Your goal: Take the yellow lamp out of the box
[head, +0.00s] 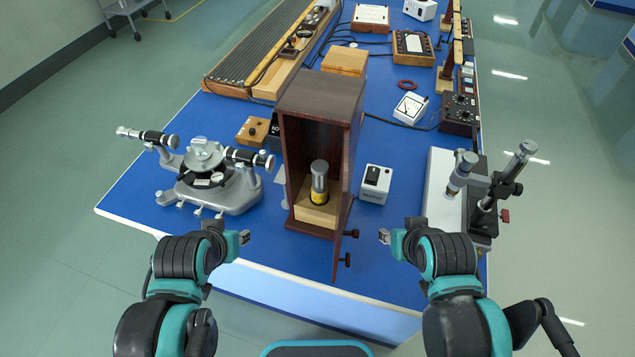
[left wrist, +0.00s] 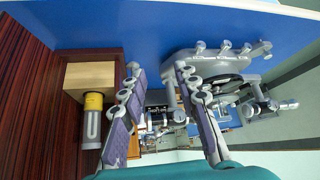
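The box (head: 322,92) is a tall dark-wood case standing near the front edge of the blue table, its front open and its door (head: 342,243) swung out toward me. Inside, the lamp (head: 319,182), a silver cylinder with a yellow band at its base, stands upright on a pale wooden block (head: 317,212). The lamp also shows in the left wrist view (left wrist: 92,122). My left gripper (head: 245,237) is left of the box, apart from it; its fingers are spread and empty in the left wrist view (left wrist: 165,105). My right gripper (head: 383,237) is right of the door; its fingers are too small to judge.
A grey spectrometer (head: 212,180) stands left of the box. A small white switch box (head: 376,183) stands just right of it, and a microscope-like instrument (head: 462,180) stands further right. Instruments and cables fill the back. A strip of blue table in front is clear.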

